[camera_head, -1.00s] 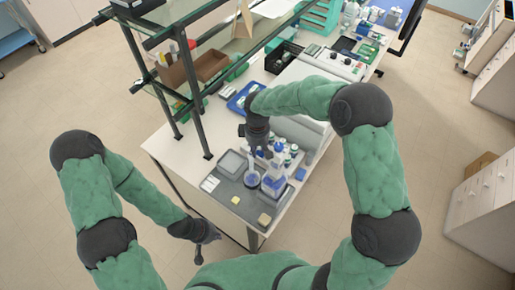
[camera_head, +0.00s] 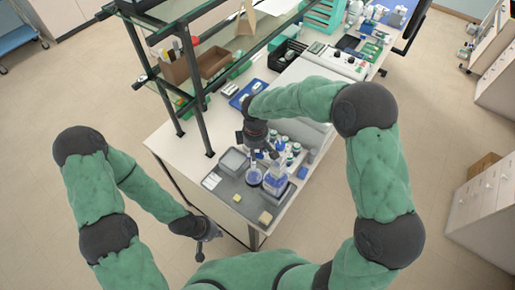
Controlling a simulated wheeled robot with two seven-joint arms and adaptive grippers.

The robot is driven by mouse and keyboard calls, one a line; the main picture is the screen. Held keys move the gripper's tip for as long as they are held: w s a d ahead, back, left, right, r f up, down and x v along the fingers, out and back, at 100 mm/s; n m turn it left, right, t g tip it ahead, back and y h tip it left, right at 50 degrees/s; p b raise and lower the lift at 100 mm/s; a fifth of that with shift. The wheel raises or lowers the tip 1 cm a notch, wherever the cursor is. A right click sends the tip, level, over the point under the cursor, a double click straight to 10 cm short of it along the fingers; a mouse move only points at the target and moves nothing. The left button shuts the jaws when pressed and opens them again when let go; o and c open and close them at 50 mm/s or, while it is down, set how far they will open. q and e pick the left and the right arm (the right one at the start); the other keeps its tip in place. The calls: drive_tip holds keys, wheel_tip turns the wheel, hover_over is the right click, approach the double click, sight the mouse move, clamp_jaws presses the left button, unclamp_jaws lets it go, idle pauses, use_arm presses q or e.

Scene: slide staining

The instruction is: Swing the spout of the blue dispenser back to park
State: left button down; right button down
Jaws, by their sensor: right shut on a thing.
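The blue dispenser (camera_head: 275,184), a clear bottle with blue liquid, stands upright on the grey mat near the table's front corner. A round blue-filled dish (camera_head: 254,177) is just left of it. My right gripper (camera_head: 268,154) reaches down from behind, at the dispenser's top. It is shut on what seems to be the spout, which is small and mostly hidden by the fingers. My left gripper (camera_head: 202,248) hangs low in front of the table, away from everything; its fingers are too small to read.
A grey tray (camera_head: 233,160) and a white card (camera_head: 211,181) lie left of the dispenser. Several small bottles (camera_head: 293,150) stand behind it. Two yellowish blocks are at the mat's front. A shelf post (camera_head: 203,120) rises at the left.

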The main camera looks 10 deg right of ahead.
drive_tip(key=shift+s+a+f+n, duration=0.1)
drive_tip(key=shift+s+a+n, duration=0.1)
drive_tip(key=shift+s+n, duration=0.35)
drive_tip(key=shift+s+a+f+n, duration=0.1)
drive_tip(key=shift+s+a+n, duration=0.1)
drive_tip(key=shift+s+n, duration=0.35)
drive_tip(key=c, duration=1)
unclamp_jaws()
drive_tip(key=shift+w+r, duration=0.1)
wheel_tip(320, 180, up, 12)
